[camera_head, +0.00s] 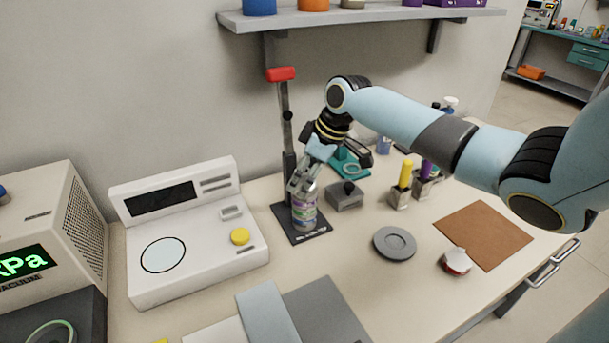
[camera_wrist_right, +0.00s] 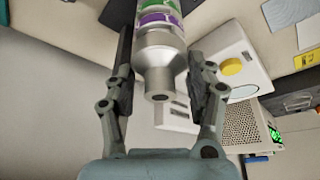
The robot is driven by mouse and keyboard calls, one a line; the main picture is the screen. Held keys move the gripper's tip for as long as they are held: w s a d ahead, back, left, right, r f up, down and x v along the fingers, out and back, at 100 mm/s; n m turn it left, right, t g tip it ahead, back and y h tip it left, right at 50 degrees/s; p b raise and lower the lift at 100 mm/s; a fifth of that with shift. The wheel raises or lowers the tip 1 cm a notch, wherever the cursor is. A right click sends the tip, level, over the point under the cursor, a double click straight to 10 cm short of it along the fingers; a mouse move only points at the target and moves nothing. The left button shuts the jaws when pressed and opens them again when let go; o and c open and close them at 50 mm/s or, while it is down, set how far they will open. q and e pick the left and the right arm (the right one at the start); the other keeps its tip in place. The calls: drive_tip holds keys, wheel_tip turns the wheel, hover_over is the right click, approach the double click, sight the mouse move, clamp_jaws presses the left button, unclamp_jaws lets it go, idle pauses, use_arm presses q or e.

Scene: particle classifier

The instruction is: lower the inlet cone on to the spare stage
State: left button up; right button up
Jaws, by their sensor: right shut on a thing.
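The silver inlet cone (camera_wrist_right: 160,60) is between the two fingers of my right gripper (camera_wrist_right: 160,75), narrow spout toward the wrist camera. In the head view the right gripper (camera_head: 304,184) points down and is shut on the cone, above the black base (camera_head: 285,222) of the stand. Directly beyond the cone is a cylinder with green and purple bands (camera_wrist_right: 158,15); it also shows below the fingers in the head view (camera_head: 304,214). I cannot tell which part is the spare stage, nor whether a gap separates cone and cylinder. The left gripper is out of view.
The stand's post with red handle (camera_head: 281,74) rises close behind the gripper. A white instrument (camera_head: 190,235) stands left. A grey block (camera_head: 344,196), grey round dish (camera_head: 394,244), red-and-white pot (camera_head: 456,262) and brown mat (camera_head: 484,234) lie right. A shelf (camera_head: 360,17) hangs above.

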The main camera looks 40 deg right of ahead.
drive_tip(key=o, duration=1.4)
drive_tip(key=shift+c, duration=0.2)
drive_tip(key=v, duration=1.2)
